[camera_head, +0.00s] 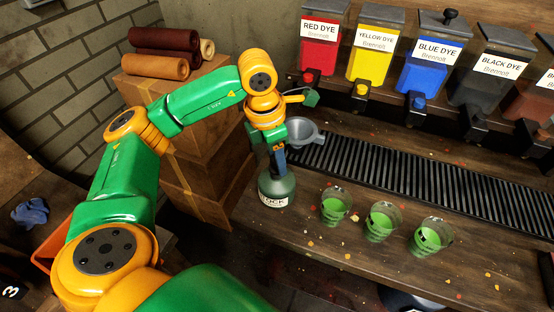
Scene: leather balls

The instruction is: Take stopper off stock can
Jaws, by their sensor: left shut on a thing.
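The stock can (277,191), dark green with a white label reading "OCK", stands upright on the wooden counter at the middle of the head view. My left arm, green and orange, comes in from the left and bends down over it. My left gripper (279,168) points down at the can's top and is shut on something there. The stopper is hidden by the gripper, so I cannot tell whether it sits in the can's mouth. My right gripper is not in view.
A grey funnel (305,132) is just behind the can. Three glasses of green liquid (335,208) stand to its right. A black slatted drain (400,170) runs behind them, below several dye dispensers (374,55). Stacked boxes (195,150) with leather rolls (160,60) stand left.

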